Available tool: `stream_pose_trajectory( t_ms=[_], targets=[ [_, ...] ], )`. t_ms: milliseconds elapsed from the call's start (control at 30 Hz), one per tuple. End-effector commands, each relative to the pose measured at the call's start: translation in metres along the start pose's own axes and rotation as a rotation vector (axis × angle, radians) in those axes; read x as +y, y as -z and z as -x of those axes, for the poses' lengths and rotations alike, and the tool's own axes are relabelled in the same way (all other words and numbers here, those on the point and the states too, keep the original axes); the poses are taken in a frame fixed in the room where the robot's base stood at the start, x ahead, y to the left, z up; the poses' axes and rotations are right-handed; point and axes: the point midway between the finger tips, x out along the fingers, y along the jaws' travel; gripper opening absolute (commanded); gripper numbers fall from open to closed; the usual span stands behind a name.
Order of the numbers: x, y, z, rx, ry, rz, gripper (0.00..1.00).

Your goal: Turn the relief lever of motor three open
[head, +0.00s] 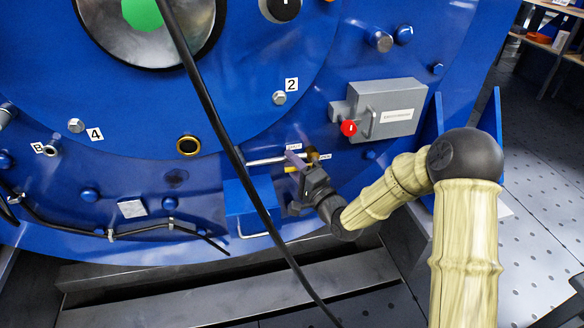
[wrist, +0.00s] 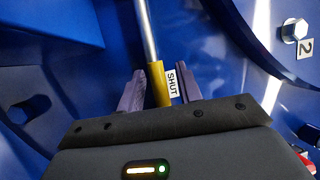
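The relief lever is a silver rod (head: 265,161) with a yellow grip (wrist: 157,93); in the head view it lies nearly level on the blue motor. A white label reading SHUT (wrist: 172,83) is beside the yellow grip. My gripper (wrist: 160,86) has its two purple fingers apart, one on each side of the yellow grip. Gaps seem to show beside the grip, but contact is hard to judge. In the head view my gripper (head: 298,162) covers part of the lever's grip end. A second small label (head: 325,156) nearby is too small to read.
A grey box (head: 385,108) with a red knob (head: 349,128) is to the upper right. A blue box with a handle (head: 252,205) sits below the lever. A black cable (head: 215,120) hangs across the view. Bolts numbered 2 (head: 279,98) and 4 (head: 76,126) are on the casing.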

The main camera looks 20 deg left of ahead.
Motion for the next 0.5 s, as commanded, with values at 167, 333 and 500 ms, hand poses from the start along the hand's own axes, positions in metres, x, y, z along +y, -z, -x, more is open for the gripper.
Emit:
stream_pose_trajectory(
  t_ms=[167, 333, 500],
  targets=[
    [-0.001, 0.0001, -0.0051, 0.0, 0.001, 0.001, 0.35],
    [-0.001, 0.0002, -0.0047, 0.0, 0.001, 0.001, 0.33],
    [-0.0008, 0.0002, -0.0045, 0.0, 0.001, 0.001, 0.0]
  ],
)
